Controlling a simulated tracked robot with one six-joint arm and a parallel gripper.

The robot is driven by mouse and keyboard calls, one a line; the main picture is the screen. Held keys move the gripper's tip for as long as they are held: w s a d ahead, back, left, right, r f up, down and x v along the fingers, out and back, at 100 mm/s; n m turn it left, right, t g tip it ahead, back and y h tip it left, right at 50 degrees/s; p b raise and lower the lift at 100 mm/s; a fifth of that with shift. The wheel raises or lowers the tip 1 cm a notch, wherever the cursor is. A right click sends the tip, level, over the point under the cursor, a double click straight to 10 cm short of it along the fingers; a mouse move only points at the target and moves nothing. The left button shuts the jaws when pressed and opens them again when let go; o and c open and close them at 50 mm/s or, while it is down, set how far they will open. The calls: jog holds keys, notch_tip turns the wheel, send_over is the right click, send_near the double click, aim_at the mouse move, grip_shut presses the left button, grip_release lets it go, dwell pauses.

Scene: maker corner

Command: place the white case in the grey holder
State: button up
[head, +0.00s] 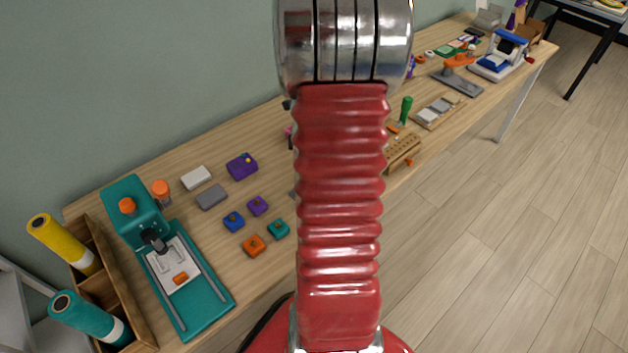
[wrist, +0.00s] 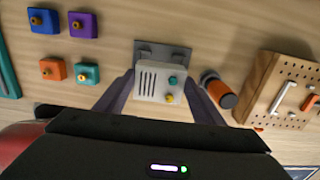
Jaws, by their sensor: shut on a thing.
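In the head view, my arm hides the gripper, the case and the holder.
A dark cylinder with an orange end (wrist: 221,95) lies close to the right finger. A wooden pegboard block (wrist: 264,90) is farther right. Blue, purple, orange and teal blocks (wrist: 86,73) stand left. A teal press (head: 208,304) is at the bench's left end.

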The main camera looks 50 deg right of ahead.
jog(key=shift+f, duration=0.55)
jog(key=shift+f, duration=1.9)
jog(key=shift+f, duration=0.1)
jog(key=o, duration=1.2)
jog(key=r, duration=1.2)
jog(key=shift+s+r, duration=0.15)
jog(key=shift+s, duration=0.05)
